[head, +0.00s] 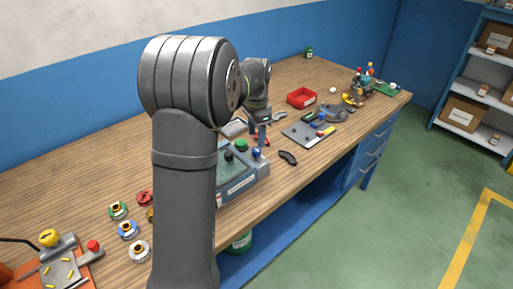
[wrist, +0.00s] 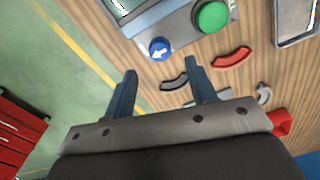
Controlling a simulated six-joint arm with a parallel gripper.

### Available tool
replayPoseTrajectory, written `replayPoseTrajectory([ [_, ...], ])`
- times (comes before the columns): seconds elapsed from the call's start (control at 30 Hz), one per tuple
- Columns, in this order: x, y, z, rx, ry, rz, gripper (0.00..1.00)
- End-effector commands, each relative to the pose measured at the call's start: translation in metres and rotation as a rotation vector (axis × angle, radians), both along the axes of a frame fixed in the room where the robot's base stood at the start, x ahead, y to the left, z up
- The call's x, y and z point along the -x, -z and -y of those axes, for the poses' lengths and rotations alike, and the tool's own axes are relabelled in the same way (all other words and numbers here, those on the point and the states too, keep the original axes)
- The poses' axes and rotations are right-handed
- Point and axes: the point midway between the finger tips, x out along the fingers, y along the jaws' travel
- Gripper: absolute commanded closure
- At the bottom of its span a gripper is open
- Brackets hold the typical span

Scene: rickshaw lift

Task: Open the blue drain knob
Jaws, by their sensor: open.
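The blue drain knob (wrist: 160,48) sits on the grey panel of a device, with a white arrow on its face, in the wrist view. It also shows in the head view (head: 257,153), on the near right corner of the device. A larger green knob (wrist: 212,16) is to its right in the wrist view. My gripper (wrist: 162,75) is open and empty, its two blue fingers apart and pointing toward the panel. The blue knob lies beyond the fingertips, between their lines, and is not touched. In the head view my arm hides part of the device.
A black curved handle (wrist: 174,84) and a red one (wrist: 232,58) lie on the wooden table near the fingers. A grey tray with tools (head: 308,133) and a red bin (head: 301,98) stand farther right. Colored spools (head: 128,229) lie at the left. The table's front edge is close by.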

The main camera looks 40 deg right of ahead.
Motion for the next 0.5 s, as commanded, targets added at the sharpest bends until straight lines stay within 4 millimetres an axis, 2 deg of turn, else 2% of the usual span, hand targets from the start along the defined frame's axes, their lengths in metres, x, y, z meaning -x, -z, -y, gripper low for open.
replayPoseTrajectory([
  [0.1, 0.000, 0.025, 0.000, -0.002, 0.000, -0.001, 0.48],
  [0.2, 0.000, 0.041, 0.000, -0.001, 0.000, -0.001, 0.48],
  [0.33, 0.000, 0.055, 0.000, -0.001, -0.001, -0.001, 0.48],
  [0.5, 0.000, 0.061, 0.000, 0.001, -0.001, 0.001, 0.48],
])
